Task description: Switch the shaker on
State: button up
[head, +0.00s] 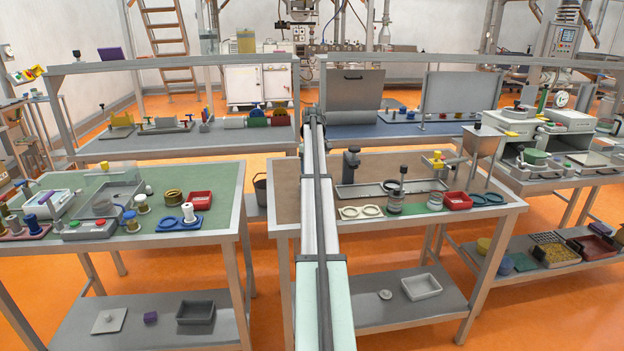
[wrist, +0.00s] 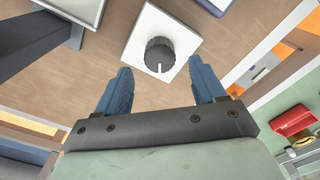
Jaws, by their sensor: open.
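In the wrist view a round black knob (wrist: 160,55) with a white pointer mark sits on a square white plate (wrist: 184,36) over the brown tabletop. The mark points down in the picture, toward my gripper. My gripper (wrist: 161,80) has two blue fingers, spread apart and empty, one lower left and one lower right of the knob. The knob shows in the gap beyond them, and I cannot tell the height between. In the head view my arm reaches over the middle table, and the knob and gripper do not show there. No label marks which device is the shaker.
A dark column (wrist: 40,42) stands left of the plate in the wrist view. In the head view the middle table (head: 288,190) holds a black upright device (head: 351,165), cream rings (head: 361,212) and a red tray (head: 457,201). The tabletop left of my arm is clear.

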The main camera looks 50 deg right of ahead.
jog(key=shift+f, duration=1.9)
jog(key=shift+c, duration=0.4)
jog(key=c, duration=1)
